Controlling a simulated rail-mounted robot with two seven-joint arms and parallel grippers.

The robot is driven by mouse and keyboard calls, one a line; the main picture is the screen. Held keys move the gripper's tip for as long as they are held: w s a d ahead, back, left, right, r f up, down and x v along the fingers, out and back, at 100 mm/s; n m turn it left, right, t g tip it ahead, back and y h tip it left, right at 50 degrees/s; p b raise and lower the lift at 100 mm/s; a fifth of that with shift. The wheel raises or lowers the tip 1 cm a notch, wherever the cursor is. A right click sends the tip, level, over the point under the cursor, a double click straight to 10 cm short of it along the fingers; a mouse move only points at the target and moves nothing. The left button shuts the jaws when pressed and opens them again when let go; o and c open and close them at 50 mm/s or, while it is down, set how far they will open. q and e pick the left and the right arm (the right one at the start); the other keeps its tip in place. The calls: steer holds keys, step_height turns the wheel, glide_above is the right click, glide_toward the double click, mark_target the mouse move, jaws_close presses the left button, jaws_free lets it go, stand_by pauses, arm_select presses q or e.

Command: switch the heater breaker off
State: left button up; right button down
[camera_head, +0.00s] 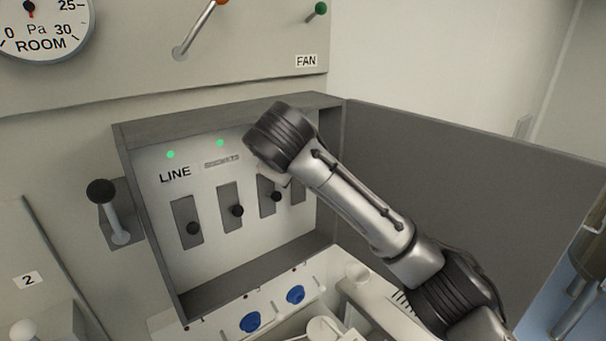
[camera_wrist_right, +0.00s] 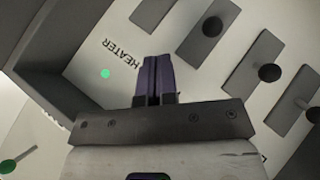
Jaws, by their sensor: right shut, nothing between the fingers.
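The breaker box (camera_head: 225,109) stands open, with a row of grey slots and black knobs under the LINE label (camera_head: 175,174). My right arm covers most of the rightmost slot (camera_head: 298,192) in the head view. In the right wrist view the HEATER label (camera_wrist_right: 122,53) has a lit green lamp (camera_wrist_right: 105,74) beside it. The heater breaker's slot (camera_wrist_right: 150,11) shows only partly at the top edge; its knob is out of frame. My right gripper (camera_wrist_right: 158,58) is shut and empty in front of the panel, close to the HEATER label; contact cannot be told.
The box's open door (camera_head: 460,200) stands to the right of my right arm. Neighbouring breaker knobs (camera_wrist_right: 270,73) stick out from their slots. A lever with a black knob (camera_head: 101,191) is left of the box. Blue knobs (camera_head: 295,293) sit below it.

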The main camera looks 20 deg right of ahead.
steer(key=w+d+f+p, duration=0.2)
steer(key=w+d+f, duration=0.2)
steer(key=f, duration=0.2)
steer(key=shift+w+p, duration=0.15)
steer(key=shift+p, duration=0.25)
steer(key=shift+d+f, duration=0.15)
